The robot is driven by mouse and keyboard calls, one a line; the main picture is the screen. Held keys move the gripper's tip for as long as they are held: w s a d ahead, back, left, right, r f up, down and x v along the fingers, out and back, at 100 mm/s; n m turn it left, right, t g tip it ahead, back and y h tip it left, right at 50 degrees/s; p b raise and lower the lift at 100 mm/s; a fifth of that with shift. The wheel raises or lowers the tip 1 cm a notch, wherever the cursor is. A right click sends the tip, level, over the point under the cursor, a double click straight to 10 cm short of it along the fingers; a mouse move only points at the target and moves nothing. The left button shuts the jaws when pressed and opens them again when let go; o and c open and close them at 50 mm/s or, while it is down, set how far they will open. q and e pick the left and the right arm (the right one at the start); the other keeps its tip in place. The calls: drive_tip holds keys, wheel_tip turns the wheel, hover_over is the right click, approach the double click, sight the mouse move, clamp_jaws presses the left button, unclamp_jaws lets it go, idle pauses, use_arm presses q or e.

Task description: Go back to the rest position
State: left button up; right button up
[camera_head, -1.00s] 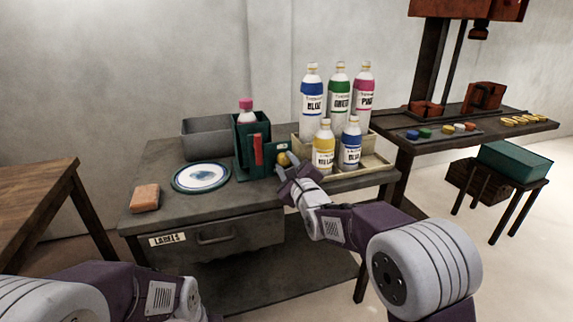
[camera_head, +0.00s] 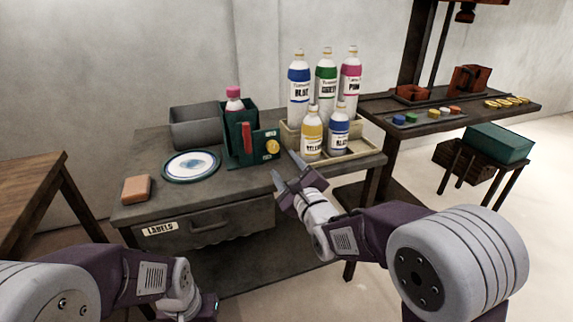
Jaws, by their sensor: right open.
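My right gripper (camera_head: 285,174) is open and empty, with its two fingers spread in front of the table's front edge, below the green box (camera_head: 238,150). The green box has a red lever, a yellow knob (camera_head: 272,146) and a pink-capped bottle (camera_head: 233,98) standing in it. The right gripper appears apart from the box and the knob. My left arm (camera_head: 150,275) reaches in at the bottom left. Only a small part of its end shows at the bottom edge, so its jaws cannot be made out.
The table (camera_head: 130,215) also holds an orange block (camera_head: 136,188), a plate (camera_head: 191,165), a grey bin (camera_head: 190,127) and a crate (camera_head: 350,155) with several bottles. A second bench (camera_head: 440,125) stands right, a wooden table (camera_head: 30,190) left. Floor is open at far right.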

drive_tip(key=shift+s, duration=0.15)
drive_tip(key=shift+d, duration=0.15)
drive_tip(key=d+r+m+h, duration=0.1)
drive_tip(key=d+r+h, duration=0.1)
drive_tip(key=d, duration=0.4)
drive_tip(key=s+d+f+n+g+h, duration=0.1)
drive_tip(key=s+d+f+n+g, duration=0.15)
drive_tip(key=f, duration=0.25)
drive_tip(key=s+d+f+n+g+h+p, duration=0.1)
drive_tip(key=s+d+f+n+g, duration=0.15)
drive_tip(key=f, duration=0.25)
drive_tip(key=s+d+f+n+g+h, duration=0.1)
drive_tip(key=s+d+f+n+g, duration=0.15)
drive_tip(key=f, duration=0.25)
drive_tip(key=s+d+f+n+g, duration=0.1)
drive_tip(key=s+f+n+g, duration=0.35)
drive_tip(key=s+n, duration=0.45)
drive_tip(key=s+f+n+g, duration=0.4)
drive_tip(key=s+f+n, duration=0.25)
drive_tip(key=s, duration=0.35)
wheel_tip(320, 180, up, 39)
drive_tip(key=n+p, duration=0.1)
drive_tip(key=p, duration=3.7)
